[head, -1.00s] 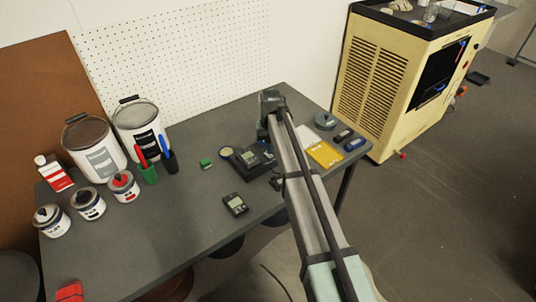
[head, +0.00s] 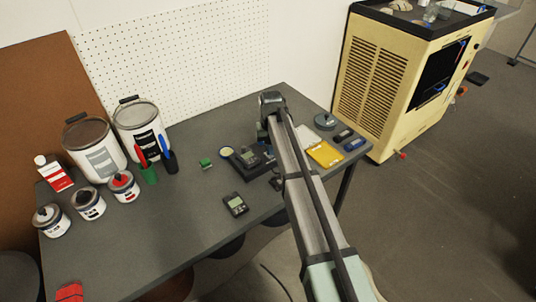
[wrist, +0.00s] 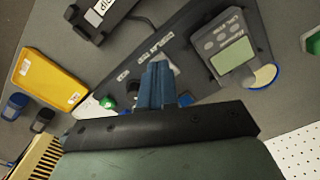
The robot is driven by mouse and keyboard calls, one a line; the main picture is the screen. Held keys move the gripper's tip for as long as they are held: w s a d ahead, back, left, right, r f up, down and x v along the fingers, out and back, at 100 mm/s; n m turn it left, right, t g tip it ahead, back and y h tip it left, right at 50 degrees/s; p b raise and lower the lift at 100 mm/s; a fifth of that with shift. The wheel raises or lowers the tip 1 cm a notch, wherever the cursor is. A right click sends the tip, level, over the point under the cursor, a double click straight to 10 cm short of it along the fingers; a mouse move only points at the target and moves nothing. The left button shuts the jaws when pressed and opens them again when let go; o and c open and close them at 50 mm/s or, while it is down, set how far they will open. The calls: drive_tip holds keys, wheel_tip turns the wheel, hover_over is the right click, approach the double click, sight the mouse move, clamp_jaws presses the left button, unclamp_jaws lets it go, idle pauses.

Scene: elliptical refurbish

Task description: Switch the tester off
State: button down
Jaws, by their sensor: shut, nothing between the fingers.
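My gripper (wrist: 157,72) shows as blue fingers pressed together, empty, in the wrist view. A black knob (wrist: 133,88) and a green button (wrist: 107,103) sit just left of the fingertips; contact cannot be told. A grey meter with a pale display (wrist: 234,54) lies to the right on the dark panel. In the head view the dark unit with its meter (head: 248,158) stands mid-table, left of my arm. Which part is the tester's switch is unclear; my fingers hide part of the panel.
A yellow box (head: 325,153) and small blue and black items (head: 354,144) lie right of my arm. A second handheld meter (head: 235,205) lies near the front edge.

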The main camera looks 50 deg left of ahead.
drive_tip(key=shift+f, duration=0.75)
idle(0.5)
drive_tip(key=shift+r, duration=0.1)
drive_tip(key=shift+r, duration=3.45)
